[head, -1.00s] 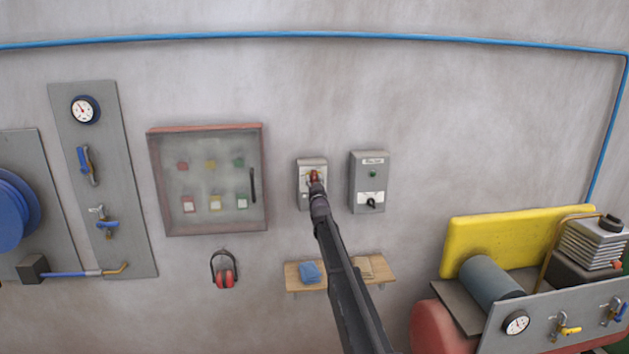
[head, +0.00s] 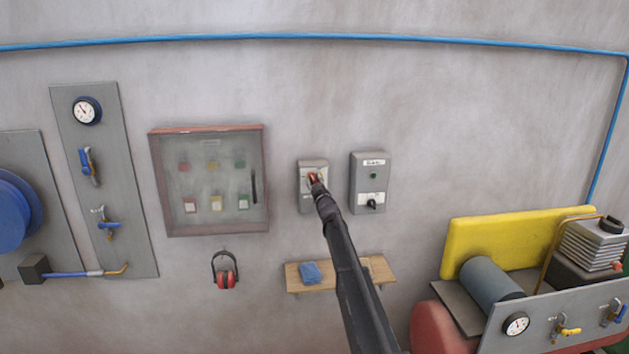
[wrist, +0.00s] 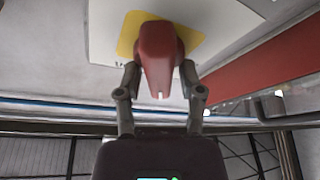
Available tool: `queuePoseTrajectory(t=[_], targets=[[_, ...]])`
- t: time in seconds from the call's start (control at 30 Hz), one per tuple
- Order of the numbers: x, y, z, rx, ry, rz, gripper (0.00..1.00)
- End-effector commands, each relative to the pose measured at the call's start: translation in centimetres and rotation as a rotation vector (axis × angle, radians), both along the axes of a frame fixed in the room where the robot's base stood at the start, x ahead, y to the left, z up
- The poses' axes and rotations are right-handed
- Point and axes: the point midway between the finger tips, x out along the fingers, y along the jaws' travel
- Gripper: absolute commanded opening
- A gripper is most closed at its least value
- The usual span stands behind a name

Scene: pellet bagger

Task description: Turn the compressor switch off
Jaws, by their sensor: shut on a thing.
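A red rotary switch handle (wrist: 158,55) sits on a yellow plate (wrist: 131,34) on the front of a light grey switch box (wrist: 103,32), in the wrist view. My gripper (wrist: 158,76) is shut on the handle, one finger on each side. In the head view, the grey box (head: 306,198) is on the wall left of a second box, and my gripper (head: 316,182) reaches it from below and hides part of its front. The red handle (head: 312,177) shows just above the gripper. Its label is too small to read.
A grey box (head: 356,185) with a green lamp and black knob is close on the right. A glass-fronted cabinet (head: 210,233) hangs on the left. Below are a wooden shelf (head: 299,285) with a blue cloth (head: 311,272) and red ear defenders (head: 226,279). The compressor (head: 490,280) stands lower right.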

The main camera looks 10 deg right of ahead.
Motion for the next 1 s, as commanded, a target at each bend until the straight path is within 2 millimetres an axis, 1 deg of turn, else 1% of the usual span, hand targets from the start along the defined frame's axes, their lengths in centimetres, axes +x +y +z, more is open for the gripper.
queuePoseTrajectory(t=[1.0], targets=[[0.1, 0.13, -0.38, -0.908, 0.001, -0.005, 0.01]])
